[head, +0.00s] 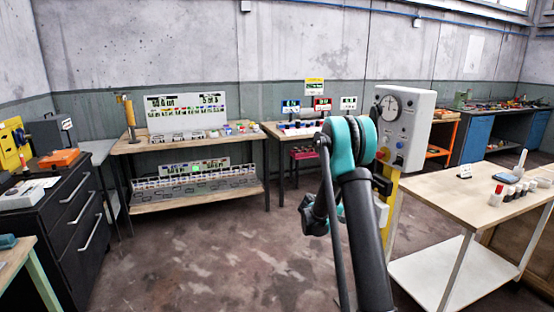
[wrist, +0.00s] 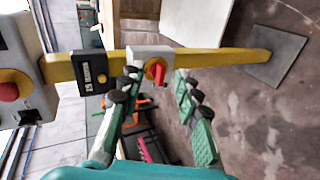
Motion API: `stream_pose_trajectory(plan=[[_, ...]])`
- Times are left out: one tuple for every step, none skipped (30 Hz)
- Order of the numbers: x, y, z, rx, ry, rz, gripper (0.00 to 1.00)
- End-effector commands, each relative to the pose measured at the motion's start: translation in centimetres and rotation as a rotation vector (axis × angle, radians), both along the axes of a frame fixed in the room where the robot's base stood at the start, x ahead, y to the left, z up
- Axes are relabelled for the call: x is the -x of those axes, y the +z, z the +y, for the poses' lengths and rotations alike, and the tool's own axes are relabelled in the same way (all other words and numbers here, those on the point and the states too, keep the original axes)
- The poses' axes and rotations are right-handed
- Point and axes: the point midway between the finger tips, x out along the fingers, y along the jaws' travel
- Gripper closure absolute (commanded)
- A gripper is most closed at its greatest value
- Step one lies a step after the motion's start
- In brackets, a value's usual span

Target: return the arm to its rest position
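My arm (head: 365,230), dark with teal joints, rises in the middle of the head view, in front of the yellow post. My gripper (wrist: 158,78) shows in the wrist view with its two green and black fingers apart. Nothing is held between them. A grey box with a red rotary knob (wrist: 156,71) on the yellow post (wrist: 215,58) appears between the fingertips. I cannot tell whether the fingers touch it. In the head view the gripper is hidden behind my arm.
A grey gauge cabinet (head: 405,125) tops the post, close to my arm. A wooden-topped table (head: 440,190) stands at right, a black drawer cabinet (head: 75,225) at left. Shelved benches (head: 190,143) line the back wall. The floor (head: 230,255) left of my arm is clear.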

Motion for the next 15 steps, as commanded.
stream_pose_trajectory(plan=[[1.4, 0.8, 0.0, -0.042, -0.001, 0.002, 0.67], [2.1, 1.2, 0.1, -0.067, -0.002, 0.003, 0.67], [3.1, 1.6, 0.2, -0.102, -0.002, 0.004, 0.67], [3.9, 1.9, 0.3, -0.126, -0.003, 0.004, 0.67], [4.7, 2.1, 0.5, -0.153, -0.003, 0.005, 0.67], [5.8, 2.5, 0.7, -0.187, -0.003, 0.006, 0.67], [6.7, 2.7, 0.8, -0.212, -0.004, 0.006, 0.67], [7.5, 2.9, 1.0, -0.238, -0.004, 0.007, 0.67], [8.7, 3.2, 1.3, -0.273, -0.004, 0.006, 0.67], [9.5, 3.4, 1.5, -0.298, -0.005, 0.006, 0.67], [10.4, 3.5, 1.8, -0.324, -0.004, 0.006, 0.67], [11.6, 3.7, 2.1, -0.358, -0.006, 0.005, 0.67], [12.6, 3.9, 2.3, -0.384, -0.007, 0.005, 0.67], [13.5, 4.0, 2.6, -0.410, -0.007, 0.004, 0.67], [14.8, 4.1, 3.0, -0.444, -0.009, 0.004, 0.67]])
